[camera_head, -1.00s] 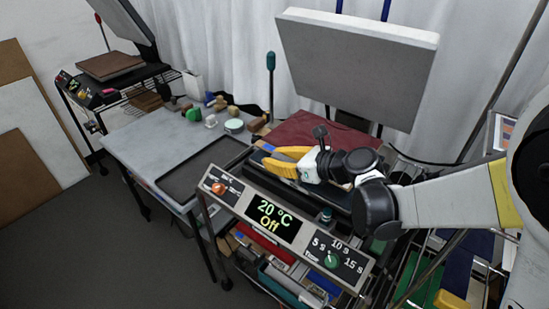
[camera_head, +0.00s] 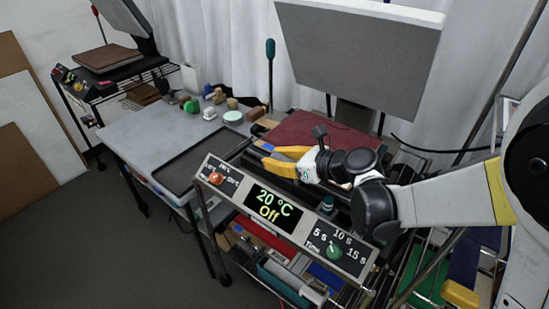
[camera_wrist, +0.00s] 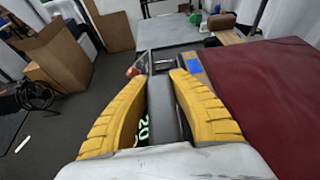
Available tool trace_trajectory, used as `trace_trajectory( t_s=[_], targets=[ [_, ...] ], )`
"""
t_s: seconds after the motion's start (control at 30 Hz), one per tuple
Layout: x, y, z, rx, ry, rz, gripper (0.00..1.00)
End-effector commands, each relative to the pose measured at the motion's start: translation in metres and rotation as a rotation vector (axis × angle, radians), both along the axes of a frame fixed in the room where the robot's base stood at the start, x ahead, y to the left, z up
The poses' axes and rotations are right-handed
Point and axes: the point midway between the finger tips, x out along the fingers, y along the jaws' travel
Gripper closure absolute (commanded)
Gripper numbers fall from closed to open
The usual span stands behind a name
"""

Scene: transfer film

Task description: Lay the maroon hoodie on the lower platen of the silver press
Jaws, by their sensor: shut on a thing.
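The maroon hoodie (camera_head: 322,130) lies flat under the raised upper platen (camera_head: 362,58) of the silver press. It covers most of what is beneath it, so the lower platen is largely hidden. The hoodie fills the right side of the wrist view (camera_wrist: 280,95). My gripper (camera_head: 268,160) is in front of the hoodie, above the press's control panel (camera_head: 275,205). In the wrist view its yellow fingers (camera_wrist: 160,88) stand either side of a dark bar (camera_wrist: 163,110) along the press front. The fingers are beside the hoodie, not around it.
The panel reads 20 °C and Off. A grey table (camera_head: 150,135) with a black tray and several small items stands left of the press. Another press (camera_head: 115,60) is at the back left. Shelves with coloured goods lie below. The floor at the left is clear.

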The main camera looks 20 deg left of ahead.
Motion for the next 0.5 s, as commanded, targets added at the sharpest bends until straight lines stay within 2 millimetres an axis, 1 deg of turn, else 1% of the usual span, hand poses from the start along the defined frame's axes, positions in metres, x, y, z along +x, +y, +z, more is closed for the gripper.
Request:
trace_trajectory(
  t_s=[0.17,0.2,0.23,0.5],
  targets=[
    [0.0001,0.0,-0.0046,0.0,-0.001,0.0,1.0],
    [0.0001,0.0,-0.0036,0.0,-0.001,0.0,0.63],
    [0.0001,0.0,-0.0035,0.0,-0.001,0.0,0.54],
    [-0.0001,-0.0001,-0.0035,0.0,0.0,0.0,0.53]
  ],
)
